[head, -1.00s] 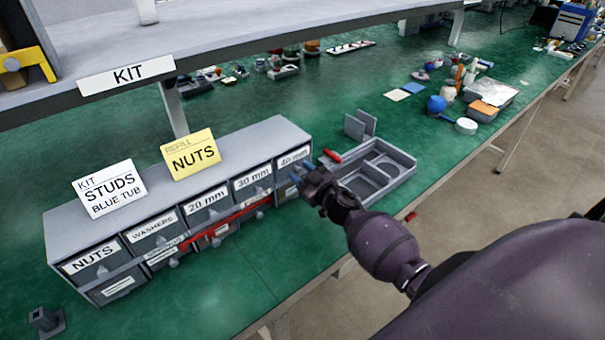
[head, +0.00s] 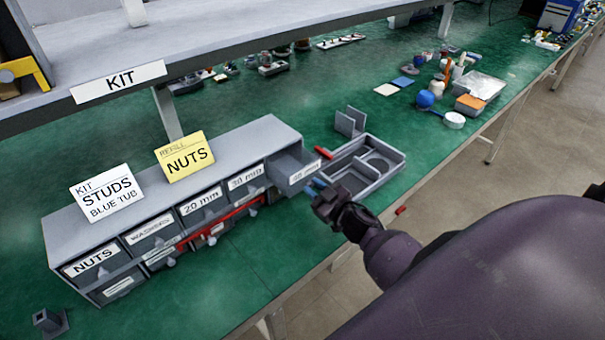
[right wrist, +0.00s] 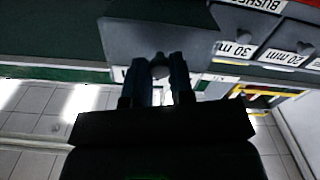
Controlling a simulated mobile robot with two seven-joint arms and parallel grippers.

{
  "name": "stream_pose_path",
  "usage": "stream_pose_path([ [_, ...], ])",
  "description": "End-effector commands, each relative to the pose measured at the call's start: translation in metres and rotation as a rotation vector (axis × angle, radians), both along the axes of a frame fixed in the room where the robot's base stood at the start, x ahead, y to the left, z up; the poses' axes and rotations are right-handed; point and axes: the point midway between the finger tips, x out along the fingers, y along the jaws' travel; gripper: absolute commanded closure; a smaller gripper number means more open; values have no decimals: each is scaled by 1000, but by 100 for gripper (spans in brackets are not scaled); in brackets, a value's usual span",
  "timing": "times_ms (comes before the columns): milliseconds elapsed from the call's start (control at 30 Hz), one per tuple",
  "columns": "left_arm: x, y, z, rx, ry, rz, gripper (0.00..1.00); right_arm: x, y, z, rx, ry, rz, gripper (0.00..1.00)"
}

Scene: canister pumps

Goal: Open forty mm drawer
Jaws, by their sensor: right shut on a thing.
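The forty mm drawer (head: 300,171) is at the right end of the top row of the grey drawer cabinet (head: 250,139). It is pulled partly out, and its open top shows. My right gripper (head: 316,186) is at the drawer's front. In the right wrist view its two blue fingers (right wrist: 160,78) are shut on the drawer's small round knob (right wrist: 159,69). The drawer front (right wrist: 185,42) fills the space above the fingers. The gripper partly covers the lower drawer front in the head view. My left gripper is not in view.
A grey compartment tray (head: 372,170) stands just right of the open drawer, with a red item (head: 323,153) by it. Label cards (head: 184,156) stand on the cabinet. A shelf (head: 250,30) overhangs behind.

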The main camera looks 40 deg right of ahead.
Motion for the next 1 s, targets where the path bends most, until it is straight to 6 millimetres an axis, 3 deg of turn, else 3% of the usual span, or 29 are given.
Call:
stream_pose_path([
  [200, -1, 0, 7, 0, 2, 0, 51, -26, -2, 1, 0, 0, 0, 100],
  [533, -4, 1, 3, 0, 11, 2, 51, -27, -2, 0, -1, -1, -1, 100],
  [567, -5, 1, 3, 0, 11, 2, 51, -27, -2, 1, -1, -1, -1, 77],
  [700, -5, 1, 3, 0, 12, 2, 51, -27, -2, 0, -1, -1, -1, 55],
  [1000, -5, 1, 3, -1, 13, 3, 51, -28, -2, 0, -1, 0, -1, 52],
])
